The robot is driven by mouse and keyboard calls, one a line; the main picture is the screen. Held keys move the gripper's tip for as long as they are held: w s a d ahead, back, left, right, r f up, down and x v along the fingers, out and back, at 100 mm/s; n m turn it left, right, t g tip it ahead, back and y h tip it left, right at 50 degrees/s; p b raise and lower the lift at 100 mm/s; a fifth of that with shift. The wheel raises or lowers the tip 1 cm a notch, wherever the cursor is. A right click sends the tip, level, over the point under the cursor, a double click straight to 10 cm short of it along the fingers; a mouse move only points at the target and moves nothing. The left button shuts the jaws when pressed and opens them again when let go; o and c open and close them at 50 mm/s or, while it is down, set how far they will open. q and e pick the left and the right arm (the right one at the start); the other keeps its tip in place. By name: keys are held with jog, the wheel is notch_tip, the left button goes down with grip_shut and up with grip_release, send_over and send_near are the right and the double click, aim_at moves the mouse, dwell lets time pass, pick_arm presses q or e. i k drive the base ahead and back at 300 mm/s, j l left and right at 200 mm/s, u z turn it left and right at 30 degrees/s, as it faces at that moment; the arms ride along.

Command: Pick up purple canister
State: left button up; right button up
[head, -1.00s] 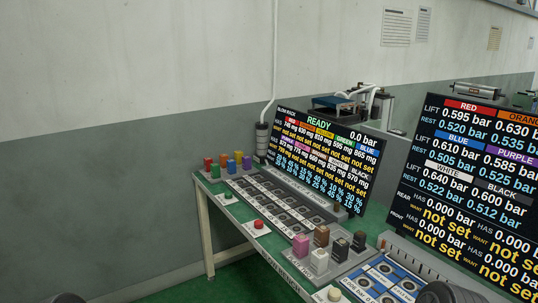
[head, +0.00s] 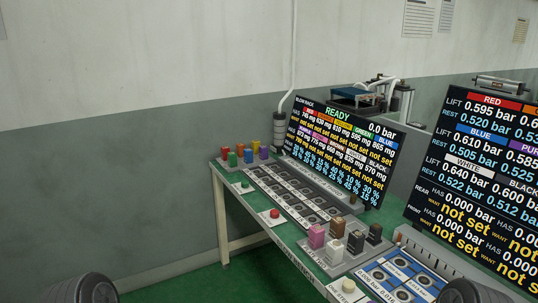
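The purple canister (head: 264,153) stands upright in a grey rack at the far left end of the green table. It is at the right end of the front row, beside the blue canister (head: 248,156). The green canister (head: 232,159) stands at that row's left end. Red (head: 225,152), orange (head: 240,149) and yellow (head: 255,147) canisters stand behind. Neither of my grippers shows. Only dark rounded parts, seemingly of my own arms, show at the bottom left and bottom right edges. Nothing touches the purple canister.
The green table (head: 290,232) carries a grey slotted rack (head: 290,194), a red button (head: 275,213) and a second canister group with a pink one (head: 316,237). A black READY screen (head: 345,150) stands behind the rack. A larger screen (head: 480,180) is at right. Floor at left is clear.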

aim_at(263, 150)
jog(key=j+z, duration=0.1)
jog(key=z, duration=0.35)
jog(key=i+j+z, duration=0.1)
jog(key=z, duration=0.35)
jog(key=j+z, duration=0.15)
jog(key=z, duration=0.3)
jog(key=j+z, duration=0.25)
jog(key=j, duration=0.35)
jog(key=j+z, duration=0.25)
jog(key=j, duration=0.35)
jog(key=j+z, duration=0.25)
jog(key=j, duration=0.35)
jog(key=j+z, duration=0.2)
jog(key=j, duration=0.35)
jog(key=k+j+z, duration=0.25)
jog(key=j, duration=0.3)
jog(key=k+j, duration=0.1)
jog(key=j, duration=0.35)
jog(key=k+j, duration=0.1)
jog(key=j, duration=0.3)
jog(key=k+j, duration=0.15)
jog(key=j, duration=0.3)
jog(key=k+j, duration=0.1)
jog(key=j, duration=0.35)
jog(key=k+j, duration=0.1)
jog(key=j, duration=0.3)
jog(key=j+z, duration=0.05)
